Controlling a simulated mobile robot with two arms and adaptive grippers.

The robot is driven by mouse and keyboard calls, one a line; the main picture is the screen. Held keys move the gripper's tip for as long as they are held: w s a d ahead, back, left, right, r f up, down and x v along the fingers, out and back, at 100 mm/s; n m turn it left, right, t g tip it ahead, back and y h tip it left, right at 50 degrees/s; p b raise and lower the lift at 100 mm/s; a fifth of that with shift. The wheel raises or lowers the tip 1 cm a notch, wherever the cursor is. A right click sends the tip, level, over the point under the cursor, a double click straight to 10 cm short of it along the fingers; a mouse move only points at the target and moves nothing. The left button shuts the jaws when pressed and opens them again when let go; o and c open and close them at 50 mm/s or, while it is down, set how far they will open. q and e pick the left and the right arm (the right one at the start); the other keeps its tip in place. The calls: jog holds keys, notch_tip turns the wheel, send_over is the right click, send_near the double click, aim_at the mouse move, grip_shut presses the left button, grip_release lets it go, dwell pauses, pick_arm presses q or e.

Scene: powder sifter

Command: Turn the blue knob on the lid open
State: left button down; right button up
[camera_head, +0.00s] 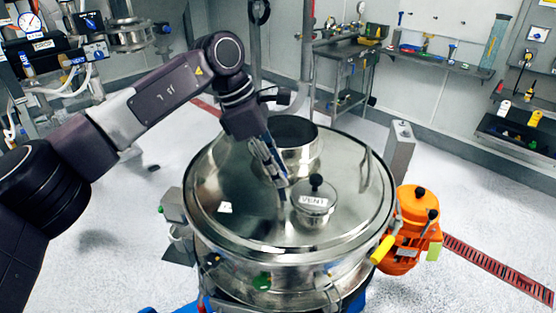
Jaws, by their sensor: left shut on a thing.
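The round shiny steel lid (235,225) covers the sifter drum in the middle of the view. My left gripper (280,190) reaches down onto the lid, beside the open steel inlet collar (300,165) and just left of the vent cap (314,206). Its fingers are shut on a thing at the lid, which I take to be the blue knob. The knob itself is hidden by the fingers, so I cannot tell how far it is turned. The vent cap has a black ball knob (316,182). My right gripper is not in view.
An orange motor (412,222) with a yellow handle stands right of the drum. A grey post (399,150) rises behind it. A steel workbench (345,60) and wall shelves are at the back. Lab equipment fills the upper left. The floor at right is mostly clear.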

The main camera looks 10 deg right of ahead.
pick_arm(q)
jog(key=shift+w+r+m+g+y+p, duration=0.1)
jog(key=shift+m+g+y+p, duration=0.2)
jog(key=shift+m+p, duration=0.7)
jog(key=shift+w+r+m+g+y+p, duration=0.1)
jog(key=shift+m+g+p, duration=0.3)
jog(key=shift+m+p, duration=0.6)
jog(key=shift+f, duration=0.1)
jog(key=c, duration=1.8)
grip_release()
jog(key=shift+o, duration=0.2)
jog(key=v, duration=0.7)
jog(key=shift+w+a, duration=0.1)
